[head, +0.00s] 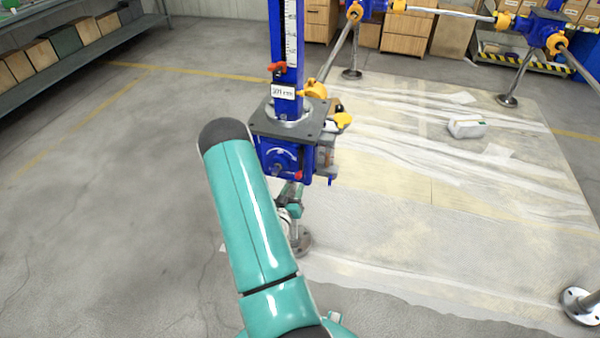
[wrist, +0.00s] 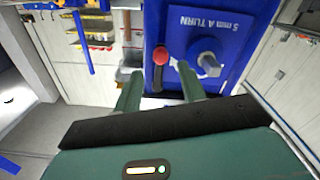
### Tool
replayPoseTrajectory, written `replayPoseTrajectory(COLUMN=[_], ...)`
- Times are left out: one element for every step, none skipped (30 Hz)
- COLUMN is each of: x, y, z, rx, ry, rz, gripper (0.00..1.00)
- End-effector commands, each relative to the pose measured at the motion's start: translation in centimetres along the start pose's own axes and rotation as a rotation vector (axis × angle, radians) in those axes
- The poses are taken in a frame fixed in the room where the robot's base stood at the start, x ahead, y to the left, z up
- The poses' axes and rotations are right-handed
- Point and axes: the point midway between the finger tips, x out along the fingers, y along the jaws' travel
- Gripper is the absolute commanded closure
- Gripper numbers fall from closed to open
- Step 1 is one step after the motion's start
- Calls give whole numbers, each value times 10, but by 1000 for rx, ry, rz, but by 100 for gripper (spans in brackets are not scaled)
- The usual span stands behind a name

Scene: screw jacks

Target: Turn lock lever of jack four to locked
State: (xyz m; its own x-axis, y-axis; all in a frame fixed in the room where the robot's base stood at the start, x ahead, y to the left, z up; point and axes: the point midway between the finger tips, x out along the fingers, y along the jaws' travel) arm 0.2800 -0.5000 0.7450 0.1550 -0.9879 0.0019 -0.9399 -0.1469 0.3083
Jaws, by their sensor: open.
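The jack (head: 286,155) in front of me has a blue housing, a grey top plate and a blue scaled column with a small millimetre label. No jack number is readable. A red-ended lever (head: 298,176) is low on the housing's front face. In the wrist view its red knob (wrist: 160,56) is beside a grey shaft end (wrist: 208,64) on the blue face marked "5 mm A TURN". My gripper (wrist: 158,72) is open and empty, its teal fingers pointing at this face. The red knob appears between the fingertips; contact cannot be told. My arm partly hides the gripper in the head view.
Another red handle (head: 276,68) and a yellow clamp (head: 314,90) are on the column. Plastic sheeting (head: 440,200) covers the floor to the right, with a white package (head: 466,128) on it. Other blue jack parts stand behind. The left floor is clear up to a shelf (head: 75,70).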

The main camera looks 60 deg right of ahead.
Motion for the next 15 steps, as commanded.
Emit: replayPoseTrajectory(x=[11,17,25,31,37,45,51,57,63,68,73,78,81,84,87], y=[1,1,1,1,1,1,1,1,0,1,1,0,0,0,0], z=[0,0,0,0,0,0,0,0,0,0,0,0,0,1,0], rx=[2,2,2,2,2,2,2,2,1,2,2,2,1,1,0], ry=[1,2,1,1,1,1,0,1,0,0,0,-1,-1,-1,-1], rz=[2,2,3,3,2,2,3,2,1,1,1,1,0,0,-1], gripper=[59,59,59,59,59,59,59,59,59,59,59,59,59,59,59])
